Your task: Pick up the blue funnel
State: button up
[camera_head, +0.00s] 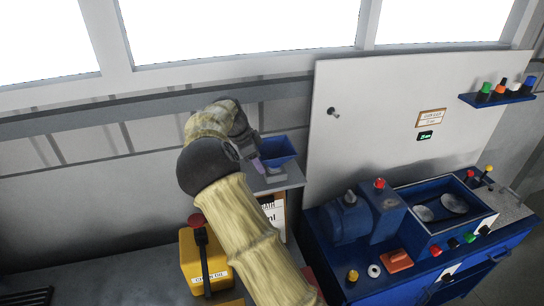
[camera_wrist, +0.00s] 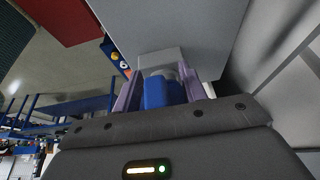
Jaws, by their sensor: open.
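The blue funnel (camera_head: 280,148) stands over a small grey shelf in the head view, just right of my gripper (camera_head: 258,165), whose purple finger is at its lower left. In the wrist view my gripper (camera_wrist: 160,88) has its two purple fingers apart, one on each side of a blue part (camera_wrist: 155,93), which looks like the funnel. My gripper is open; I cannot tell whether either finger touches the blue part. Most of the funnel is hidden in the wrist view.
The grey shelf (camera_head: 285,180) is beside a light panel (camera_head: 380,110). A blue machine bench (camera_head: 400,290) with buttons and a motor stands at right. A yellow box (camera_head: 197,262) with a red-topped lever is below my arm. A wall is close behind.

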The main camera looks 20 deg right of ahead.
dwell(0.4)
grip_shut()
notch_tip(320, 180, up, 10)
jog(key=shift+b, duration=1.25)
